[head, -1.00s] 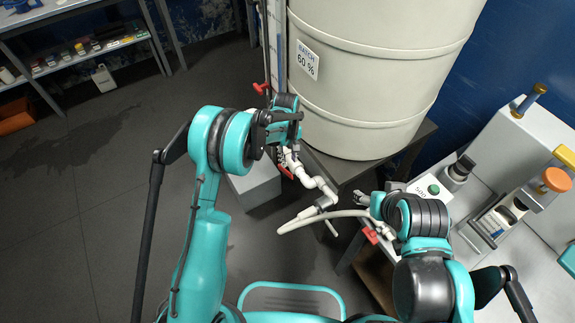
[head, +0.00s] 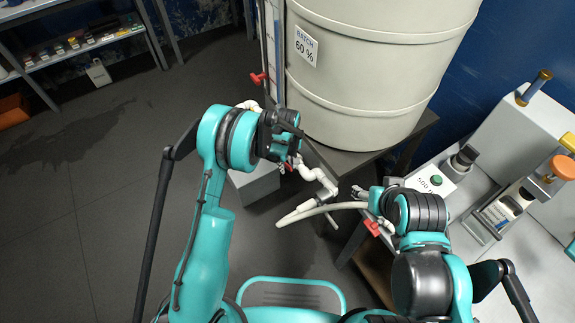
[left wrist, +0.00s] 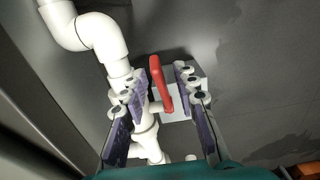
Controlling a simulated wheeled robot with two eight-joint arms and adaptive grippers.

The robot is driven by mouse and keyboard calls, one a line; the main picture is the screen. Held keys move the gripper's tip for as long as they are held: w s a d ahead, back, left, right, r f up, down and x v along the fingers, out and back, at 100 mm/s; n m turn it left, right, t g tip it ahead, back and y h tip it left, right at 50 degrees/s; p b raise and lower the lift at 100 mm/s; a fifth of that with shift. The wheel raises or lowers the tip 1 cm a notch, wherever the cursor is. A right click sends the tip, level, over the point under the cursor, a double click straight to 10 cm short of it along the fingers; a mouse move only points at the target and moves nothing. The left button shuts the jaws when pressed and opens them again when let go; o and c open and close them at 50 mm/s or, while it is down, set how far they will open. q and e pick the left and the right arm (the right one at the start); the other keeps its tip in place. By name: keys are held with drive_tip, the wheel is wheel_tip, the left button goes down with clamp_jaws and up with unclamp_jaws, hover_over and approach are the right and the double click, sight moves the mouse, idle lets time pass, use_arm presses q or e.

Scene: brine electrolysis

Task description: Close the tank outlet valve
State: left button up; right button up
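The tank outlet valve's red lever handle (left wrist: 161,84) stands between the two fingers of my left gripper (left wrist: 162,95) in the left wrist view. The fingers are open, one on each side of the handle, with a visible gap at least on the right side. White outlet piping (left wrist: 104,42) bends down past the left finger. In the head view my left gripper (head: 284,140) hides most of the valve; a bit of red shows below it. The cream tank (head: 375,75) stands behind. My right gripper (head: 368,194) is small and partly hidden by its arm, so its fingers are unclear.
The tank rests on a dark stand (head: 400,140). Another red handle (head: 258,78) sits on a pipe left of the tank. A pale hose (head: 315,210) and a red handle (head: 372,227) lie near my right arm. A bench with equipment (head: 540,240) is at right.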

use_arm(q)
clamp_jaws()
drive_tip(key=shift+w+a+r+g+h, duration=0.5)
drive_tip(key=shift+w+r+g+h, duration=0.25)
drive_tip(key=shift+g, duration=0.35)
drive_tip(key=shift+w+a+r+g+h, duration=0.2)
drive_tip(key=shift+w+r+g+h, duration=0.1)
drive_tip(key=shift+g+h, duration=0.25)
drive_tip(key=shift+w+a+r+g+h, duration=0.15)
drive_tip(key=shift+w+r+g+h, duration=0.2)
drive_tip(key=shift+g, duration=0.3)
drive_tip(key=shift+s+f, duration=0.1)
drive_tip(key=shift+s, duration=0.05)
drive_tip(key=shift+o, duration=0.3)
unclamp_jaws()
drive_tip(key=v, duration=1.2)
